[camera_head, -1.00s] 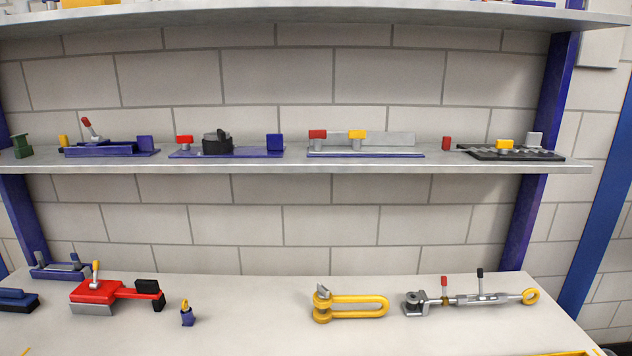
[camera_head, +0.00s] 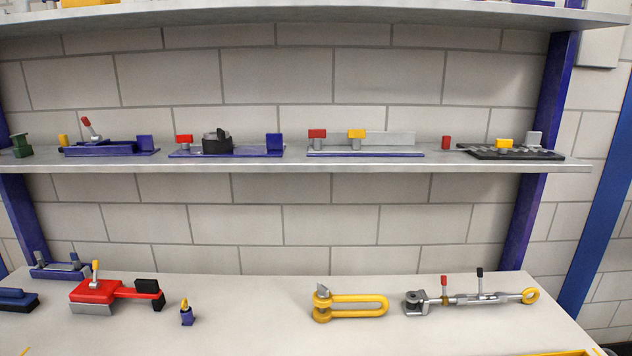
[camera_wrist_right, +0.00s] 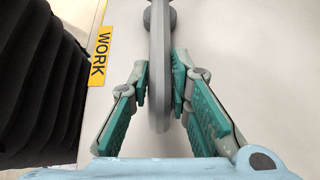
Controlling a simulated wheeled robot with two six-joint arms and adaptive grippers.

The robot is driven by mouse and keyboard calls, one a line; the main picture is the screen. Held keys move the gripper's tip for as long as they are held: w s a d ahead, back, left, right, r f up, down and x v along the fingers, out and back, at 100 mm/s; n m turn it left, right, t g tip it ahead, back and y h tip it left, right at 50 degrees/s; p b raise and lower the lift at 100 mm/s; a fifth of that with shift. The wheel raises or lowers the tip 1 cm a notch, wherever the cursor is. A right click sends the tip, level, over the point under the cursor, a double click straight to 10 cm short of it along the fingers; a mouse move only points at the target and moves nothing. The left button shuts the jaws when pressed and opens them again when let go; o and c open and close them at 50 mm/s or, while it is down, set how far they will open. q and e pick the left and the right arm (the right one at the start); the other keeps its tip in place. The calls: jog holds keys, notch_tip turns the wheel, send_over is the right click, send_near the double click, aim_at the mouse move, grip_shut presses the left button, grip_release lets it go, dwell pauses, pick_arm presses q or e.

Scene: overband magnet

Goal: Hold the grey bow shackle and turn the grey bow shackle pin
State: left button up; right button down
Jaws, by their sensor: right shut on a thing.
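In the right wrist view my right gripper (camera_wrist_right: 161,90) has its two teal-padded fingers on either side of a smooth grey bar, part of the grey bow shackle (camera_wrist_right: 159,55). It is shut on this part. The shackle runs up between the fingers to the top edge of the picture, where a darker rounded end shows, and the rest is cut off. I cannot make out its pin. The grey shackle and both grippers are outside the head view. My left gripper is in no view.
A yellow "WORK" label (camera_wrist_right: 100,45) lies on the pale surface left of the right gripper. In the head view a yellow shackle-like piece (camera_head: 355,312), a grey turnbuckle-like piece (camera_head: 470,299) and a red tool (camera_head: 95,292) lie on the bench (camera_head: 250,310). Shelves hold more fixtures.

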jog(key=c, duration=1.4)
grip_release()
jog(key=shift+f, duration=0.15)
jog(key=v, duration=1.2)
notch_tip(320, 180, up, 8)
jog(key=p, duration=0.4)
